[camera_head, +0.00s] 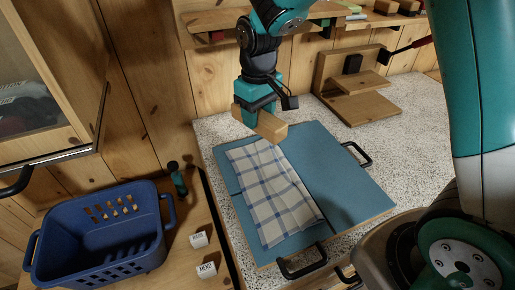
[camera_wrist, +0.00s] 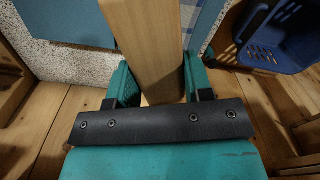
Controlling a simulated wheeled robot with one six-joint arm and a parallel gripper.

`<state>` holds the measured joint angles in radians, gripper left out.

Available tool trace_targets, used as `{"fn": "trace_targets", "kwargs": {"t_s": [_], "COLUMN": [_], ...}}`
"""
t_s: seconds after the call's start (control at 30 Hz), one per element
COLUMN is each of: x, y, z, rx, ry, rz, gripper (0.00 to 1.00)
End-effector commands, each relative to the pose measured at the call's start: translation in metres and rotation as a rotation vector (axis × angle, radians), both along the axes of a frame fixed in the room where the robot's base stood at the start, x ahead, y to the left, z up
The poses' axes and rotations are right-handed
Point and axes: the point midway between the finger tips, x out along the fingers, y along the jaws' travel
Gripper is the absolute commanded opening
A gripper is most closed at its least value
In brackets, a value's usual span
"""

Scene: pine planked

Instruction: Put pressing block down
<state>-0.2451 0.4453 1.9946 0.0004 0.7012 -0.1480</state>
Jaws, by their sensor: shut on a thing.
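The pressing block (camera_head: 262,125) is a long pale wooden bar. My gripper (camera_head: 255,106) is shut on it and holds it at the far end of the blue board. In the wrist view the block (camera_wrist: 148,40) runs away from between the two teal fingers of my gripper (camera_wrist: 158,88). The near end of the block shows over the board's far edge, by the checked cloth; I cannot tell whether it touches. The cloth (camera_head: 272,195), white with blue lines, lies folded flat on the blue board (camera_head: 345,190).
The board has black handles at its right (camera_head: 357,154) and front (camera_head: 302,262). A wooden stand (camera_head: 352,88) is at the back right of the speckled counter (camera_head: 216,130). A blue basket (camera_head: 100,235), two white blocks (camera_head: 199,240) and a dark bottle (camera_head: 178,180) are at left, lower down.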

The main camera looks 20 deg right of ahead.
Motion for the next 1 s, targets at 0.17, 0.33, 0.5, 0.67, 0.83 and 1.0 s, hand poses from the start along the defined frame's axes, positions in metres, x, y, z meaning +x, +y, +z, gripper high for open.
{"fn": "trace_targets", "kwargs": {"t_s": [0.17, 0.33, 0.5, 0.67, 0.83, 1.0], "x": [-0.001, 0.000, -0.001, 0.000, 0.000, 0.000], "y": [0.000, 0.000, 0.000, 0.000, 0.000, 0.000], "z": [-0.047, -0.075, -0.090, -0.113, -0.120, -0.120], "rx": [-0.001, -0.001, 0.000, -0.001, 0.001, 0.001], "ry": [0.006, 0.003, 0.001, 0.002, -0.002, -0.002], "rz": [0.000, 0.000, 0.000, 0.000, 0.000, 0.000], "gripper": [0.12, 0.12, 0.12, 0.12, 0.12, 0.12]}}
